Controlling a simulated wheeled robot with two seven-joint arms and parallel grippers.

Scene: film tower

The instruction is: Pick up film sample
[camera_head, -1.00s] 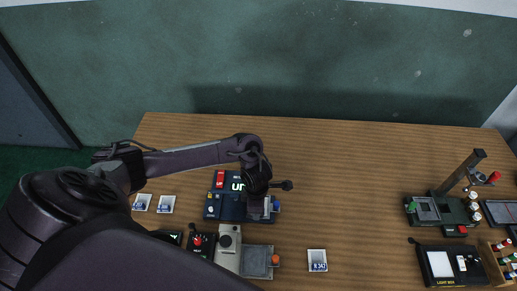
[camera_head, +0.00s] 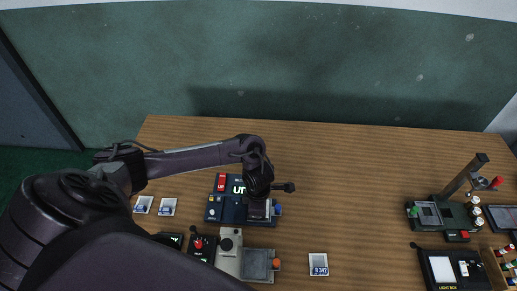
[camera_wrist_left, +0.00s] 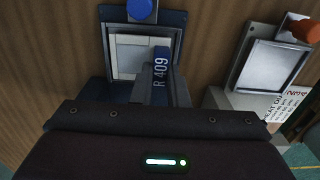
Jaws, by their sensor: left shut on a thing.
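My left gripper (camera_head: 258,213) reaches down over the right part of a dark blue machine (camera_head: 229,207) on the wooden table. It is shut on a film sample (camera_wrist_left: 161,78) whose blue strip reads R 409 in the left wrist view. The sample is at the machine's pale square tray (camera_wrist_left: 128,62), below a blue knob (camera_wrist_left: 140,9). I cannot tell whether the sample is clear of the tray. My right gripper is not in view.
Two white-framed samples (camera_head: 143,203) lie at the left, and another, R 342 (camera_head: 318,262), lies at the front middle. A grey machine with an orange knob (camera_head: 276,263) stands just in front. A light box (camera_head: 443,268) and a stand (camera_head: 462,178) are at the right. The table's middle is clear.

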